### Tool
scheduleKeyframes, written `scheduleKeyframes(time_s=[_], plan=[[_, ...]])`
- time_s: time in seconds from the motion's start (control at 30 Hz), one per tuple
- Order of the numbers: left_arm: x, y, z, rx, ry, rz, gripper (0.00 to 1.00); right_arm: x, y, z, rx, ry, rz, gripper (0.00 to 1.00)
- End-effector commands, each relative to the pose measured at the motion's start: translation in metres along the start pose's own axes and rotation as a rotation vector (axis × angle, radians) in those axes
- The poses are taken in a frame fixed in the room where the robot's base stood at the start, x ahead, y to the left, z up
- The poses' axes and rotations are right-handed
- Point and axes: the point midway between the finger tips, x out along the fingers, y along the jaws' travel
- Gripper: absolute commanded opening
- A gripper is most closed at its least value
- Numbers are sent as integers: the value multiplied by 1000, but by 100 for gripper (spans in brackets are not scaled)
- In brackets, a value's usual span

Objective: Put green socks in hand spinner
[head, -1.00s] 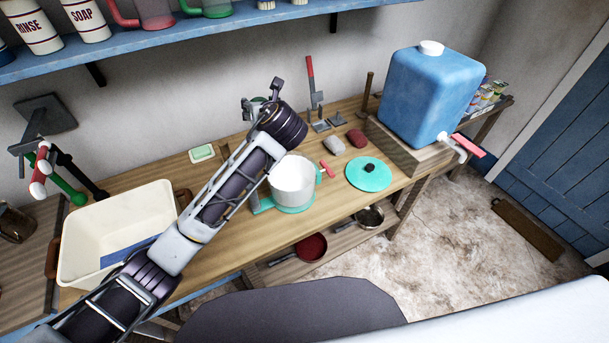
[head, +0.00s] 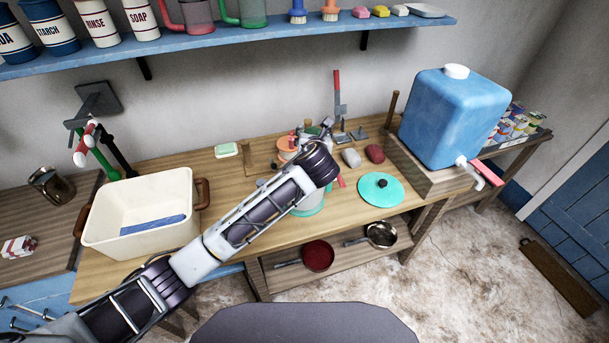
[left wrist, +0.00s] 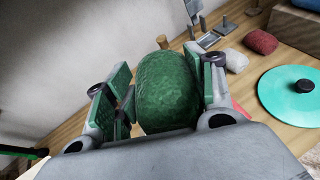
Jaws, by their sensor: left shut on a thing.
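My left gripper (head: 324,128) is above the back of the wooden bench. In the left wrist view, the gripper (left wrist: 165,80) is shut on a rounded, textured dark green bundle, the green socks (left wrist: 168,95), with a finger on each side. In the head view the wrist hides most of this bundle. The hand spinner (head: 312,206), a white tub on a teal base, stands on the bench, mostly hidden behind my left forearm; its inside cannot be seen. Its teal lid (head: 375,196) with a black knob lies flat to its right. My right gripper is not in view.
A cream basin (head: 120,240) with a blue thing inside stands at the left. A blue water tank (head: 455,115) stands at the right. A blue shelf (head: 230,38) runs above.

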Motion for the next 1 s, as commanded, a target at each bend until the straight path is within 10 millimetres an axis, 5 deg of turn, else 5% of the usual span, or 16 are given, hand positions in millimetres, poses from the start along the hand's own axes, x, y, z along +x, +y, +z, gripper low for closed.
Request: scheduleKeyframes(time_s=[0.57, 1.0], plan=[[0, -1, 0, 9, -3, -22, 28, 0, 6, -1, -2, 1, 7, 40], [19, -8, -46, 10, 1, -22, 28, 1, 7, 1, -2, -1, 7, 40]])
